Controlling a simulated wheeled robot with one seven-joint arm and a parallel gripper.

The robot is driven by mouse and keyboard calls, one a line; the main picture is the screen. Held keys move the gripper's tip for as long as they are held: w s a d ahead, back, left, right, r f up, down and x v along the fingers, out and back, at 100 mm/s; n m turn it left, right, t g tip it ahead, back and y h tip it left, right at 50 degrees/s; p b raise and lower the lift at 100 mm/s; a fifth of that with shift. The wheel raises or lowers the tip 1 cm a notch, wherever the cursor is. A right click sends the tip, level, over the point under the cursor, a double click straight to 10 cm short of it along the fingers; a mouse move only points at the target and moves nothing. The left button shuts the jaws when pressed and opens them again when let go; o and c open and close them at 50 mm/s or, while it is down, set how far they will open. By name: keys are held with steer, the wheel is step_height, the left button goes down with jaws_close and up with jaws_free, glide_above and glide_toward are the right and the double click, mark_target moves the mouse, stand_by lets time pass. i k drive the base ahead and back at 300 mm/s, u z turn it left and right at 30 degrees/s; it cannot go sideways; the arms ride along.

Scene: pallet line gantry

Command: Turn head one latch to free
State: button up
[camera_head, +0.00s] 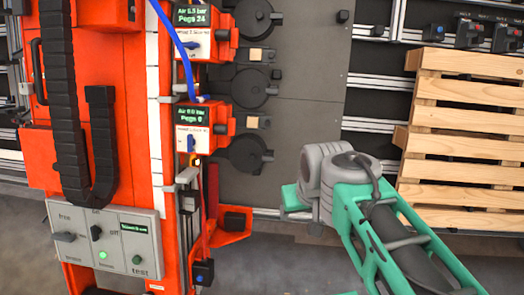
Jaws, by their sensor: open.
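Two orange heads are stacked on the orange machine column. The upper head (209,30) has a display reading "Air 5.5 bar, Pegs 24". The lower head (205,125) reads "Air 6.0 bar, Pegs 0". Each has a small label too blurred to read surely. A small blue lever (191,143) shows upright on the lower head's white plate. The upper head's blue lever (192,45) looks sideways. I cannot tell surely which one is head one's latch. My green and grey arm reaches in from the lower right, apart from the heads. My gripper's fingers do not show.
A grey control panel (105,268) at lower left has knobs, one under the word "free", and a green lamp. Black round discs (250,89) stand right of the heads. A blue hose (176,38) hangs over them. A wooden pallet (462,125) stands behind my arm.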

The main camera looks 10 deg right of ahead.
mark_target(264, 158)
steer(key=u, duration=1.35)
steer(key=k, duration=0.7)
steer(key=u, duration=0.85)
steer(key=i, duration=0.4)
